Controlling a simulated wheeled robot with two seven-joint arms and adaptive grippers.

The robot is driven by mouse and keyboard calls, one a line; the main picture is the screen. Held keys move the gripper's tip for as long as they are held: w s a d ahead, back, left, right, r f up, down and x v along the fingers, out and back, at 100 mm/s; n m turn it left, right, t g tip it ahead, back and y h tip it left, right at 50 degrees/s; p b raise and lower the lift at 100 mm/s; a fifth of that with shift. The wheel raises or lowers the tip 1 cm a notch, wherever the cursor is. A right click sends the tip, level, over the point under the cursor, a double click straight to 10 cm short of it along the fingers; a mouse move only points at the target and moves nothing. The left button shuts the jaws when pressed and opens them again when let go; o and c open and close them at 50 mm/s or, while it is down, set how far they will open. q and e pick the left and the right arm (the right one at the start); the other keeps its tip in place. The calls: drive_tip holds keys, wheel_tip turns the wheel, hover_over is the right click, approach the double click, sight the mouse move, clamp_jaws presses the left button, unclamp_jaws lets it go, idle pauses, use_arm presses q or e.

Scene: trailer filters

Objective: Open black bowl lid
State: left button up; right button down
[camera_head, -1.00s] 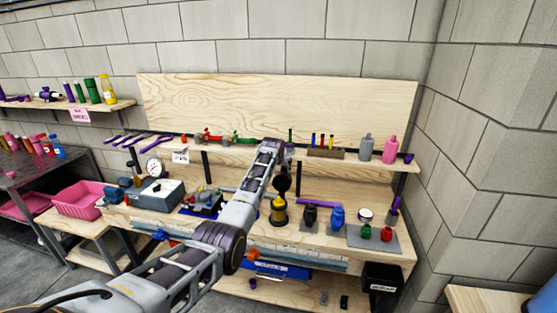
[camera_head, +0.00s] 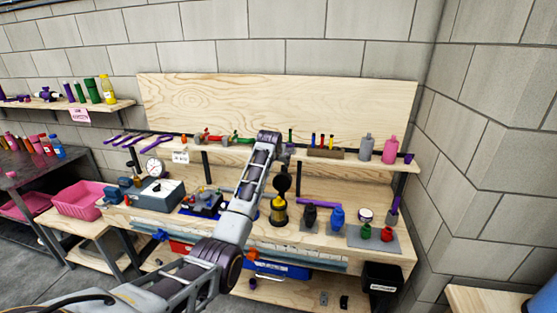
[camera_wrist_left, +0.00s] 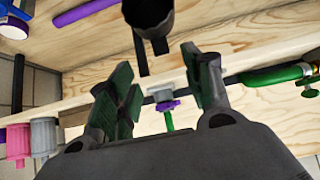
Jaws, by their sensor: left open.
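In the head view, a dark round lid-like disc (camera_head: 281,184) stands above a yellow-and-black vessel (camera_head: 278,212) on the bench. A black jar (camera_head: 310,214) with a dark top stands to its right; I cannot tell which is the black bowl. My left gripper (camera_head: 286,151) is at shelf height above the dark disc, partly hidden by my wrist. In the left wrist view, its green-padded fingers (camera_wrist_left: 163,85) are apart with nothing gripped. A dark cylinder (camera_wrist_left: 148,14) shows beyond them at the top edge. My right gripper is out of view.
The upper shelf (camera_head: 345,158) holds grey and pink bottles (camera_head: 377,150), small coloured parts and green fittings (camera_head: 242,139). A blue jar (camera_head: 337,217) and a grey plate (camera_head: 373,238) with small jars are to the right. A purple bar (camera_head: 313,202) lies behind the jars.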

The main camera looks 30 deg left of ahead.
use_arm(q)
drive_tip(key=shift+v, duration=1.25)
